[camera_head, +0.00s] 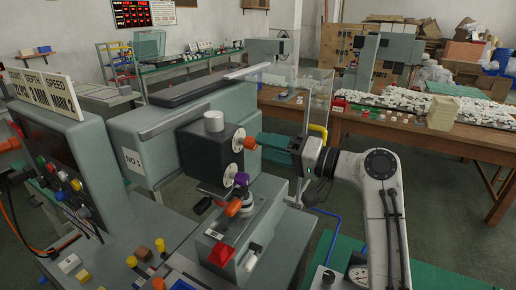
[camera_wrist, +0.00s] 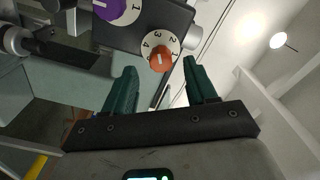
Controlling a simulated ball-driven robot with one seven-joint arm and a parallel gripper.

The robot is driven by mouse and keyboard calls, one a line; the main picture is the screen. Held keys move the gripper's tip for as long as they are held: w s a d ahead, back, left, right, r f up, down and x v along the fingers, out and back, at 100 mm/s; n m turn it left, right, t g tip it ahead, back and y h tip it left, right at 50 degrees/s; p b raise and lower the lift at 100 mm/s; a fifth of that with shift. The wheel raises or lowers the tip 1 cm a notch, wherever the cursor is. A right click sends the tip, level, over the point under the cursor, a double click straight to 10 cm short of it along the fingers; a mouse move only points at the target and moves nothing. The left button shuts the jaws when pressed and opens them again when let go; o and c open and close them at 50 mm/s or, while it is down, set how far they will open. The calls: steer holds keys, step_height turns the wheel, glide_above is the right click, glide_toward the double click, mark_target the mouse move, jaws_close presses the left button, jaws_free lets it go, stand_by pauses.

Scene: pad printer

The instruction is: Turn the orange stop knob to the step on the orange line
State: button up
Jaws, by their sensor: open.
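The orange stop knob (camera_head: 250,143) sits on a white dial on the side of the dark box (camera_head: 212,150) of the pad printer. In the wrist view the orange knob (camera_wrist: 161,61) has a pale mark on its face, and the dial (camera_wrist: 150,43) around it carries black numbers. I cannot make out an orange line. My gripper (camera_head: 262,141) reaches in from the right with teal fingers. In the wrist view my gripper (camera_wrist: 159,68) is open, with a fingertip to either side of the knob and gaps showing. I cannot tell whether the tips reach past its face.
A purple knob (camera_head: 241,179) on its own dial is below the orange one; it also shows in the wrist view (camera_wrist: 114,8). A clear guard panel (camera_head: 312,95) and a yellow handle (camera_head: 318,132) stand close behind my gripper. A control panel (camera_head: 62,165) is at the left.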

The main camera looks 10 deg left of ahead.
steer(key=b+v, duration=0.1)
steer(key=v, duration=0.5)
steer(key=shift+d, duration=0.35)
